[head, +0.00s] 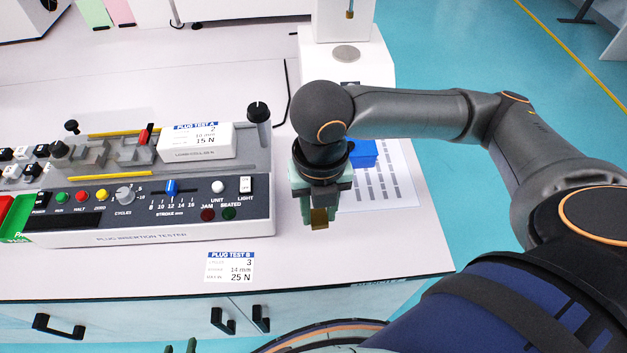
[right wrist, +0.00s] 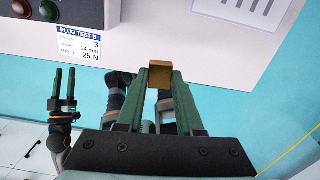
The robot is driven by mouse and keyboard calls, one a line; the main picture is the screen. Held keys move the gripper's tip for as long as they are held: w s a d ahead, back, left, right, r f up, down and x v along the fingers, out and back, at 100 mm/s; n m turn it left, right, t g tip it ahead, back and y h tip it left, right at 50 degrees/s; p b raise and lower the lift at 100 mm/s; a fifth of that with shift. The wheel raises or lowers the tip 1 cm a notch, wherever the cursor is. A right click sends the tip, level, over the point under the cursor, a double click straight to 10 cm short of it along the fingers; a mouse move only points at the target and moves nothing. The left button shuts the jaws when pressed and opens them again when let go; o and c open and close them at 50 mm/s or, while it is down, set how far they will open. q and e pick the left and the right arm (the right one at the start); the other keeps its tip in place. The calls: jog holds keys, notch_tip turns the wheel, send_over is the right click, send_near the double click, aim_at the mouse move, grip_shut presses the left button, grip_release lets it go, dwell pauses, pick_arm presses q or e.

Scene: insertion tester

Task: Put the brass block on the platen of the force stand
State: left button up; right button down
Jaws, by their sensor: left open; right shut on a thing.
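My right gripper (head: 318,212) points down over the bench, in front of the force stand. It is shut on the brass block (head: 319,219), which shows at its fingertips. In the right wrist view the block (right wrist: 160,77) sits between the two green fingers. The force stand (head: 345,27) is white and stands at the back of the bench. Its platen (head: 346,53) is a round grey disc on the base, bare, with a brass-coloured tip above it. My left gripper (head: 180,346) shows only its fingertips at the bottom edge; in the right wrist view (right wrist: 62,90) it is open and empty.
The plug insertion tester (head: 150,213) fills the left of the bench, with switches, a slider and a raised knob post (head: 259,113). A printed sheet (head: 385,185) and a blue object (head: 363,153) lie right of my gripper. A Plug Test B card (head: 230,267) lies in front.

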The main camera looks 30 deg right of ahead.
jog(key=shift+s+a+r, duration=0.1)
jog(key=shift+s+r, duration=0.1)
jog(key=shift+s, duration=0.2)
jog(key=m, duration=0.1)
jog(key=w+m, duration=0.1)
jog(key=m, duration=0.2)
jog(key=shift+w+r, duration=0.15)
jog(key=shift+r, duration=0.15)
jog(key=m, duration=0.3)
jog(key=shift+w+d+r+p, duration=0.2)
jog(key=shift+w+d+p, duration=0.1)
jog(key=shift+w, duration=0.1)
jog(key=w+d+r+m, duration=0.1)
jog(key=w+m, duration=0.2)
jog(key=m, duration=0.9)
jog(key=w+d+r+m+p, duration=0.1)
jog(key=w+r+m, duration=0.1)
jog(key=m, duration=1)
jog(key=shift+w+d+m, duration=0.25)
jog(key=shift+w+m, duration=0.15)
